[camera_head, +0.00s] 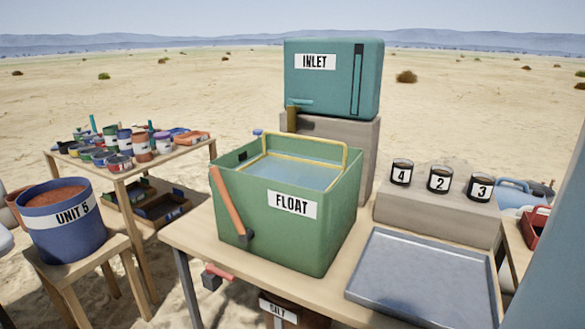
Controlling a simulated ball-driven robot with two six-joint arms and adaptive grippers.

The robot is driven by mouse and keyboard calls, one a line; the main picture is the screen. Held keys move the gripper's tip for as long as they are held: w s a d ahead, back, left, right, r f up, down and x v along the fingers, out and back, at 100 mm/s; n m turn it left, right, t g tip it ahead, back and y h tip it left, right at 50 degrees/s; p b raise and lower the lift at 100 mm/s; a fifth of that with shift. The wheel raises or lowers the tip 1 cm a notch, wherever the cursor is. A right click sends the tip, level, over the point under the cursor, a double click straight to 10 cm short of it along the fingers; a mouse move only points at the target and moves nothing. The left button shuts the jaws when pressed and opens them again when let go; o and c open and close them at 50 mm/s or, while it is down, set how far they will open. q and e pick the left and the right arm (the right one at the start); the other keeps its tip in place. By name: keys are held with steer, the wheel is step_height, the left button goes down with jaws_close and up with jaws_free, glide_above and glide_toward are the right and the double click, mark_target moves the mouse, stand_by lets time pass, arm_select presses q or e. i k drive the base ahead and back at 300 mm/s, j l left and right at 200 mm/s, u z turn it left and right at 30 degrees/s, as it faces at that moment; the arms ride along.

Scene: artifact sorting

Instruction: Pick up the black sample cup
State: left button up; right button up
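Three small dark, near-black cups stand upright in a row on a grey-beige block at the right. The cup labelled 4 (401,172) is at the left, the cup labelled 2 (440,179) in the middle and the cup labelled 3 (480,187) at the right. They stand apart from each other, and their contents are too small to tell. I cannot tell which one the task means by the black sample cup. Neither of my grippers shows in this view.
An empty grey metal tray (425,283) lies in front of the block (437,215). Left of it stands a green FLOAT tank (335,225) of water, with a teal INLET box (335,90) behind. A blue UNIT 5 bucket (65,240) and a cluttered table (192,156) are further left.

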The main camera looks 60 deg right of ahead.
mark_target(481, 185)
steer(key=z, duration=2.95)
